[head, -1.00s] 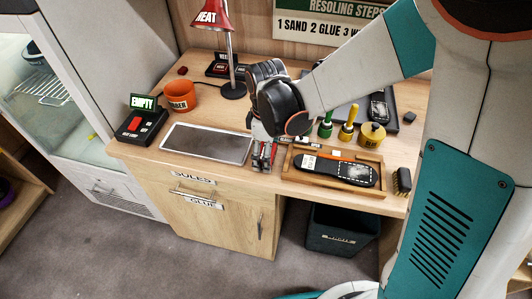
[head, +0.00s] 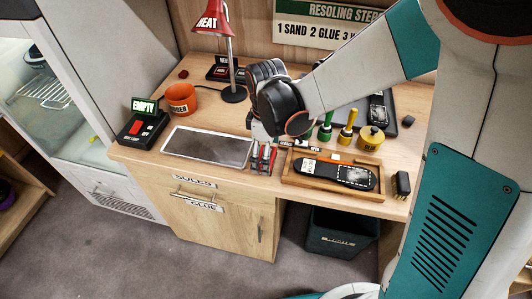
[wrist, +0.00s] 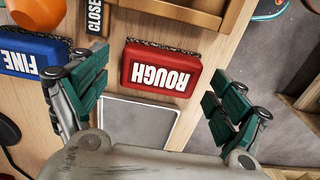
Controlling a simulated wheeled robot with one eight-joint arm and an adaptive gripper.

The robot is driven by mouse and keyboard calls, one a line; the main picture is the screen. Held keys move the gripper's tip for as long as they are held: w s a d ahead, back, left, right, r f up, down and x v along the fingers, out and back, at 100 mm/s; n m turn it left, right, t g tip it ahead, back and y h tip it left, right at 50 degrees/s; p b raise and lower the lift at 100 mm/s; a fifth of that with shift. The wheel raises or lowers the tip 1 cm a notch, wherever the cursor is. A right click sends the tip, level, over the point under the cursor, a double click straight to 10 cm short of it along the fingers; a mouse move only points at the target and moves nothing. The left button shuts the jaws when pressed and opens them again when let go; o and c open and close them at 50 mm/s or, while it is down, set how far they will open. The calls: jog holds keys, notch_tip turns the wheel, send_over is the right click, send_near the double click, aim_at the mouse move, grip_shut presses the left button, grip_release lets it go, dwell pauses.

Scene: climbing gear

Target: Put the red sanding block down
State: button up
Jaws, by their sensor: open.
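The red sanding block (wrist: 160,68), marked ROUGH, lies on the light wooden desktop in the wrist view, label up. My gripper (wrist: 153,84) is open around it, with a dark green finger pad to each side and a gap between the block and each pad. In the head view my gripper (head: 263,157) is low over the desk's front edge. There the block is mostly hidden by the fingers, with only bits of red showing. I cannot tell from the head view how it sits.
A blue block (wrist: 32,53) marked FINE lies close by the left finger. A grey metal tray (head: 208,146) is just left of my gripper. A wooden tray (head: 290,176) with a shoe sole (head: 338,172) is to the right. The desk's front edge is near.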

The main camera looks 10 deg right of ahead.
notch_tip(320, 180, up, 11)
jog(key=p, duration=0.7)
jog(key=shift+f, duration=0.15)
